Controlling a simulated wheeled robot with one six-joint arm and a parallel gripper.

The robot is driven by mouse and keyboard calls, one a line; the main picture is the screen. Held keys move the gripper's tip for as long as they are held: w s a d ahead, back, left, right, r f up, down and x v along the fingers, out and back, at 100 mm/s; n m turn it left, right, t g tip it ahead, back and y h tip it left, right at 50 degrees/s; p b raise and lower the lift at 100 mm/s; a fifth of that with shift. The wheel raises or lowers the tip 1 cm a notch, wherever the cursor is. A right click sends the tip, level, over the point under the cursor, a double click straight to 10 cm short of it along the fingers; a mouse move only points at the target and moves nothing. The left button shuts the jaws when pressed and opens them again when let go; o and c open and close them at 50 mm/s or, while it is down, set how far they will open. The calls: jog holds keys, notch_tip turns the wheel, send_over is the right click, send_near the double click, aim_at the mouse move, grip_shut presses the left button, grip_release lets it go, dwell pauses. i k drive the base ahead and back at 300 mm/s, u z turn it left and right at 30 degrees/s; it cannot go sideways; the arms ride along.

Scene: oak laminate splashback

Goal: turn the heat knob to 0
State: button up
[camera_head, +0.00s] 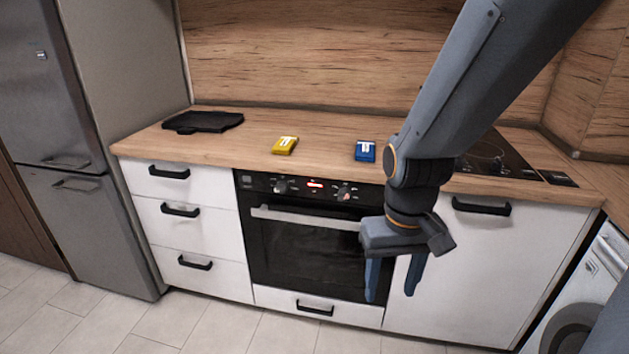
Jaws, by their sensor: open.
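The oven (305,250) has a black control panel with two round knobs, a left knob (281,186) and a right knob (344,193). A small red lit display (315,184) sits between them. The panel markings are too small to read, so I cannot tell which knob is the heat knob or where either points. My gripper (391,294) is open and empty, with its fingers pointing down. It hangs in front of the right side of the oven, lower than the knobs and to their right. It touches neither knob and hides part of the oven's right edge.
The oven handle (305,217) juts out below the knobs. A yellow packet (285,145), a blue packet (365,151) and a black tray (203,121) lie on the worktop. A drawer stack stands left, a cabinet right, and a washing machine (575,318) far right. The tiled floor in front is clear.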

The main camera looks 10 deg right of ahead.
aim_at(344, 194)
jog(key=z, duration=2.1)
jog(key=k, duration=1.3)
jog(key=u, duration=1.45)
jog(key=i, duration=0.5)
